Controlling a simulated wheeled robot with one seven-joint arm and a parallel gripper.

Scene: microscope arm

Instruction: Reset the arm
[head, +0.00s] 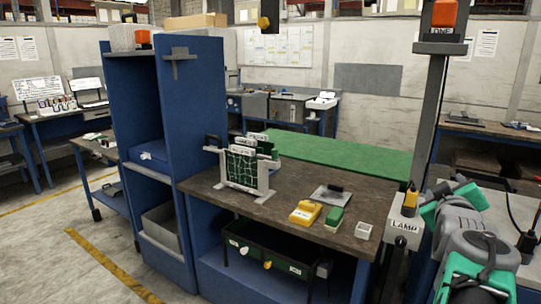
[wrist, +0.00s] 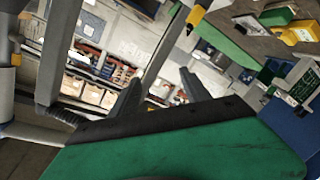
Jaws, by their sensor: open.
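No part is plainly marked as the arm of the task. A dark part with a yellow knob (head: 264,22) hangs at the top edge of the head view, its upper end cut off. A grey post (head: 432,120) bears an orange lamp (head: 444,14) above a DONE label. At its foot is a white box marked LAMP (head: 404,226) with a yellow-tipped lever (head: 410,198). My gripper (wrist: 158,92) is open and empty in the wrist view, its two dark fingers apart and touching nothing visible. In the head view my green and grey arm is at lower right; the fingers cannot be made out.
A green mat (head: 340,158) lies behind. A blue cabinet (head: 190,120) stands left. Floor is free at lower left.

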